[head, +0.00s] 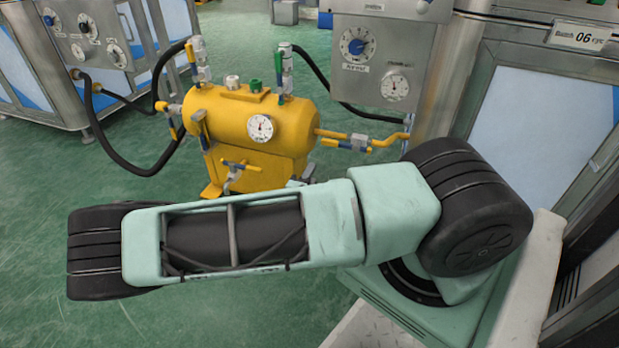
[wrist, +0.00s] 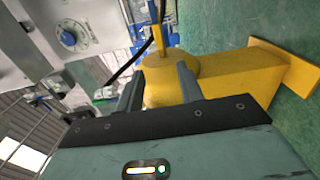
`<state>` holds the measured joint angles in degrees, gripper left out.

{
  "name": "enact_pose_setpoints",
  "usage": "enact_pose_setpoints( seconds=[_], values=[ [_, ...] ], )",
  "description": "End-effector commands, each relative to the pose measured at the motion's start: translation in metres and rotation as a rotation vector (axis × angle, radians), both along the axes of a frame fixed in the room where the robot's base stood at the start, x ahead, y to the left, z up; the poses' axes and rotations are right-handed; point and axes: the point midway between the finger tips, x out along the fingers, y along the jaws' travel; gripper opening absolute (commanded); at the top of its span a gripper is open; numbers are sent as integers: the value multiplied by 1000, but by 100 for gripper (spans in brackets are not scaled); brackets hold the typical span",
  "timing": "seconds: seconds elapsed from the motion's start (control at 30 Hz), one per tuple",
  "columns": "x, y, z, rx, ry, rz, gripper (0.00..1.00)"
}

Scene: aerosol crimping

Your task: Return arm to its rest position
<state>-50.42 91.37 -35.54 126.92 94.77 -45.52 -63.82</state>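My arm (head: 335,222) stretches across the lower middle of the head view, from its base at the right to a dark joint at the left. My gripper is not visible in the head view. In the wrist view my gripper (wrist: 160,74) has its two fingers apart, with nothing held between them. Beyond the fingers is part of a yellow metal body (wrist: 215,78) with a flat flange; the gap between it and the fingertips is hard to judge.
A yellow pressure tank (head: 240,125) with a gauge, valves and black hoses (head: 130,160) stands behind my arm. A grey gauge panel (head: 378,60) is behind it, and a steel cabinet (head: 85,55) is at upper left. Open green floor (head: 50,215) lies left.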

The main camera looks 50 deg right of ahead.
Motion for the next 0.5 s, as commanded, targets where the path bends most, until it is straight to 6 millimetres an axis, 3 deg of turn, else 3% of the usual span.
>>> enact_pose_setpoints(
  seconds=[0.37,0.5],
  values=[
    [0,0,0,0,0,0,37],
    [-1,8,-7,79,9,-10,37]
  ],
)
